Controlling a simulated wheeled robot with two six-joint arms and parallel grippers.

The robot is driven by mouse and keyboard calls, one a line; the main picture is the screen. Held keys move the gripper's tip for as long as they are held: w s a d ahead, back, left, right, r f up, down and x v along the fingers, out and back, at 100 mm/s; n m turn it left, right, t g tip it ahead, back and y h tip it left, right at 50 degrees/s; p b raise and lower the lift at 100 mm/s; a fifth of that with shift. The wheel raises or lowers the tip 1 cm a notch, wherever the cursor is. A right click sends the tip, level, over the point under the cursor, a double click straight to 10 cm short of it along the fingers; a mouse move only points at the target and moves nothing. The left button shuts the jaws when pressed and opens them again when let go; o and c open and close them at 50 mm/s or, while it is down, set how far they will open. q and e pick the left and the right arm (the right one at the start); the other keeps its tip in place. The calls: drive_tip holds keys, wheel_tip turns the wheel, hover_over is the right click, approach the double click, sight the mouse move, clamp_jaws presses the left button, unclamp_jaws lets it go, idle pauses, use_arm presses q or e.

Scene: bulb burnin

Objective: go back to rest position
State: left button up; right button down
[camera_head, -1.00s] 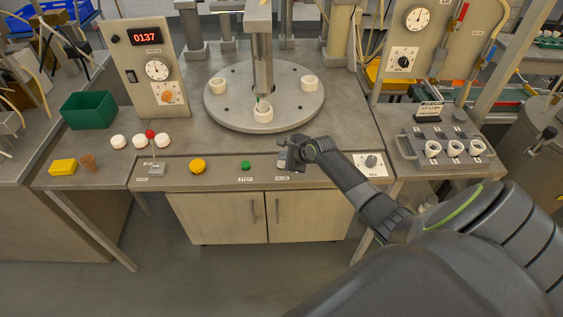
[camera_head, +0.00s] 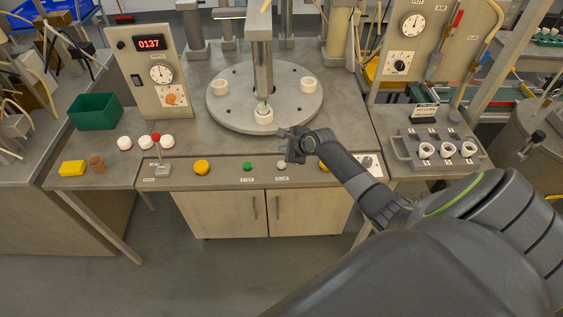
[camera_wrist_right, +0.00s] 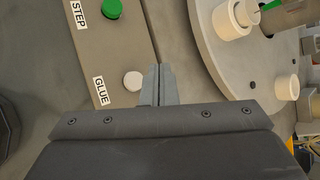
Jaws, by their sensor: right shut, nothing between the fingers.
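My right gripper (camera_head: 284,150) is over the front control strip (camera_head: 225,170) of the bench, just in front of the round turntable. Its fingers (camera_wrist_right: 158,86) are together and empty in the right wrist view. The white GLUE button (camera_head: 283,165) lies beside and below the fingertips; it also shows in the right wrist view (camera_wrist_right: 133,81). The green STEP button (camera_head: 247,166) is to its left, and it also shows in the right wrist view (camera_wrist_right: 112,9). My left gripper does not show in either view.
The turntable (camera_head: 225,112) carries several white rings, one under the vertical nozzle column (camera_head: 263,65). A grey tray (camera_head: 403,150) with white rings stands at right. A green bin (camera_head: 94,112), yellow block (camera_head: 73,168) and white pieces stand at left.

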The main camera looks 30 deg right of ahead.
idle(0.6)
drive_tip(key=s+a+f+n+g, duration=0.1)
drive_tip(key=s+a+n, duration=0.4)
drive_tip(key=s, duration=0.4)
drive_tip(key=s+a+f+n+g, duration=0.1)
drive_tip(key=s+a+n+g, duration=0.1)
drive_tip(key=s+n, duration=0.55)
drive_tip(key=s+r+n+g+h, duration=0.1)
drive_tip(key=s+r+n, duration=0.1)
drive_tip(key=s+n, duration=0.35)
drive_tip(key=s+a+r+n+g+h, duration=0.1)
drive_tip(key=s+r+n, duration=0.2)
drive_tip(key=s, duration=0.6)
drive_tip(key=s+r+n+h, duration=0.1)
drive_tip(key=s+r+n, duration=0.1)
drive_tip(key=s+n, duration=0.35)
wheel_tip(320, 180, down, 29)
drive_tip(key=d+m+g+b, duration=0.1)
drive_tip(key=m+g+b, duration=0.1)
drive_tip(key=b, duration=0.4)
drive_tip(key=s+f+b, duration=0.2)
drive_tip(key=s+f, duration=0.6)
drive_tip(key=f, duration=0.3)
drive_tip(key=s+f+b, duration=0.3)
drive_tip(key=s+f, duration=0.5)
drive_tip(key=f, duration=0.3)
drive_tip(key=shift+a+g, duration=0.4)
drive_tip(key=shift+a, duration=0.05)
